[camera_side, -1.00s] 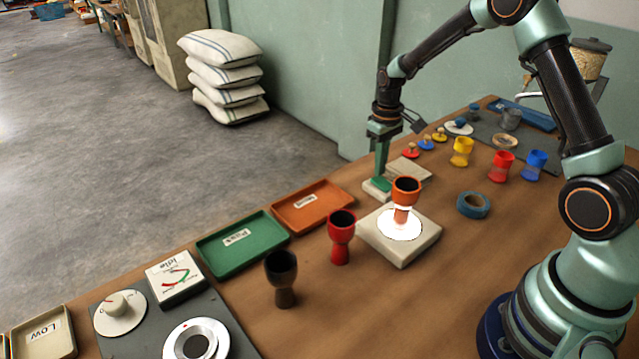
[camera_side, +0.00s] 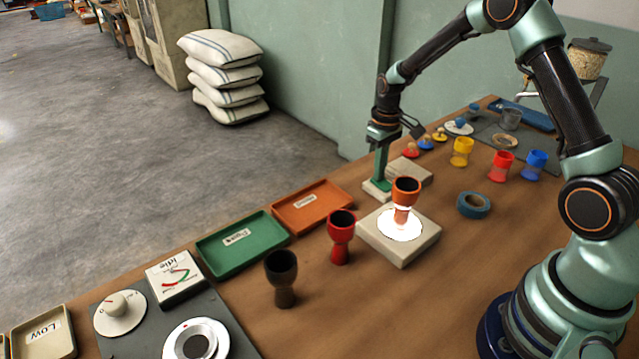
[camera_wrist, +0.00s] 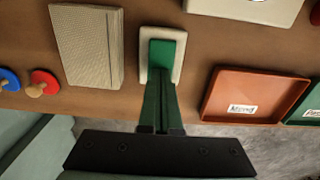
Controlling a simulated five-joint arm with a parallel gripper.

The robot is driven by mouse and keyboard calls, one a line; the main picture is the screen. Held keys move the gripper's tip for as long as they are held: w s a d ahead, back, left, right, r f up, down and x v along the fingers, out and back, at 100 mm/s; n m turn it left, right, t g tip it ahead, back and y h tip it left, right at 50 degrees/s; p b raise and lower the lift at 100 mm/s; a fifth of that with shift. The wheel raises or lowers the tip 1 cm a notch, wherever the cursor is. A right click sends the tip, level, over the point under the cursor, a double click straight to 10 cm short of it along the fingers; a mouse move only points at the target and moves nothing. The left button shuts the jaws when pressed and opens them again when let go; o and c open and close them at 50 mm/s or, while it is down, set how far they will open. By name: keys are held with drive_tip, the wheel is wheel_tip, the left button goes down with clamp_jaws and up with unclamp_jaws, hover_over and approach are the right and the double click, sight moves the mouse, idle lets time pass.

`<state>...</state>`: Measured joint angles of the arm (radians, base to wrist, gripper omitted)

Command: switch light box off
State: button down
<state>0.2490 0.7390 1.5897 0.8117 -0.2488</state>
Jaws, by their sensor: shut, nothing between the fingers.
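The light box (camera_side: 382,240) is a beige block on the table. Its round white top panel (camera_side: 402,231) glows brightly, and an orange goblet drum (camera_side: 406,188) stands upright on it. Behind it is a small pale switch base (camera_side: 369,190) with a green rocker; in the wrist view the green rocker (camera_wrist: 168,53) is in the middle top. My gripper (camera_side: 381,181) is shut and empty, pointing down with its tips at the rocker. The tips (camera_wrist: 163,84) overlap the rocker's near end in the wrist view; whether they press it I cannot tell.
A beige ribbed block (camera_wrist: 88,45) lies beside the switch. An orange tray (camera_side: 312,208) and a green tray (camera_side: 242,245) lie along the table edge. Red (camera_side: 341,238) and dark (camera_side: 282,278) goblet drums stand in front of the light box.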

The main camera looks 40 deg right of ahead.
drive_tip(key=shift+f, duration=0.2)
drive_tip(key=shift+r, duration=3.55)
drive_tip(key=s+a+r+t, duration=0.1)
drive_tip(key=s+a+r, duration=0.2)
drive_tip(key=r, duration=0.3)
drive_tip(key=s+a+r+t, duration=0.2)
drive_tip(key=s+a+r, duration=0.1)
drive_tip(key=r, duration=0.2)
drive_tip(key=s+a+r+t, duration=0.2)
drive_tip(key=s+a, duration=0.3)
drive_tip(key=s, duration=0.5)
drive_tip(key=shift+s+a+r+t, duration=0.3)
drive_tip(key=shift+s+r, duration=0.1)
drive_tip(key=shift+r, duration=0.5)
